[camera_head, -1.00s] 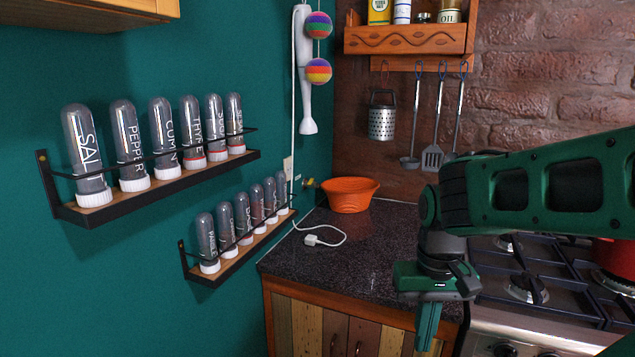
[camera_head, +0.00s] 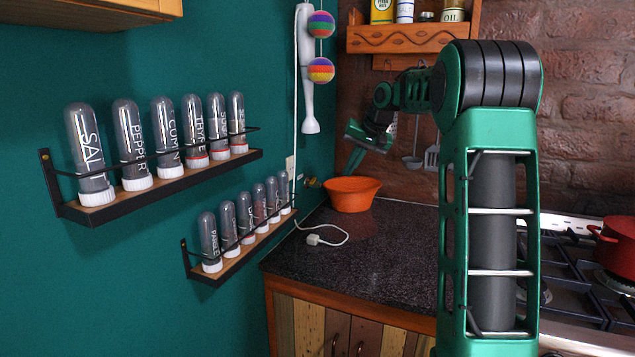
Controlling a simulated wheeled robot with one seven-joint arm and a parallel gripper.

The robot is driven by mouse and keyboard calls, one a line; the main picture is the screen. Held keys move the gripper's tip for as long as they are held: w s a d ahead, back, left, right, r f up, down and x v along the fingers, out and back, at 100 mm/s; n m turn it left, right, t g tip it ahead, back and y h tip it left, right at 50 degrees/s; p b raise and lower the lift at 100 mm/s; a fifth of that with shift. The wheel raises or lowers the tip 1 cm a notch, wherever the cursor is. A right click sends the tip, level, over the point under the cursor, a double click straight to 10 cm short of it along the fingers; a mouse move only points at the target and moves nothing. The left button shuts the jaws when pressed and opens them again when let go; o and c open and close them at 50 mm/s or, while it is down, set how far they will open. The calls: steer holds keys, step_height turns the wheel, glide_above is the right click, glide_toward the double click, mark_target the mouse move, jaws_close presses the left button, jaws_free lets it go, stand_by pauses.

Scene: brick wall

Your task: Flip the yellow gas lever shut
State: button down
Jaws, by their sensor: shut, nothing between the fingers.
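The gas lever (camera_head: 311,182) is a very small yellowish fitting low on the teal wall near the corner, just left of the orange bowl. It is too small to tell which way its handle is turned.
An orange bowl (camera_head: 351,194) stands on the dark counter (camera_head: 370,250) in the corner. A white cable plug (camera_head: 314,240) lies nearby. Two spice racks (camera_head: 235,265) jut from the left wall. Utensils (camera_head: 412,162) hang behind my arm. The stove with a red pot (camera_head: 612,245) is right.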

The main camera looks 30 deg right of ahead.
mark_target(313, 180)
steer(key=w+d+r, duration=0.1)
steer(key=w+d, duration=0.1)
steer(key=w, duration=0.3)
steer(key=w+a+f, duration=0.4)
steer(key=w+f, duration=0.3)
steer(key=w, duration=0.1)
steer(key=shift+a+f+t+y, duration=0.15)
steer(key=shift+f+t+y, duration=0.15)
steer(key=shift+f+t, duration=0.1)
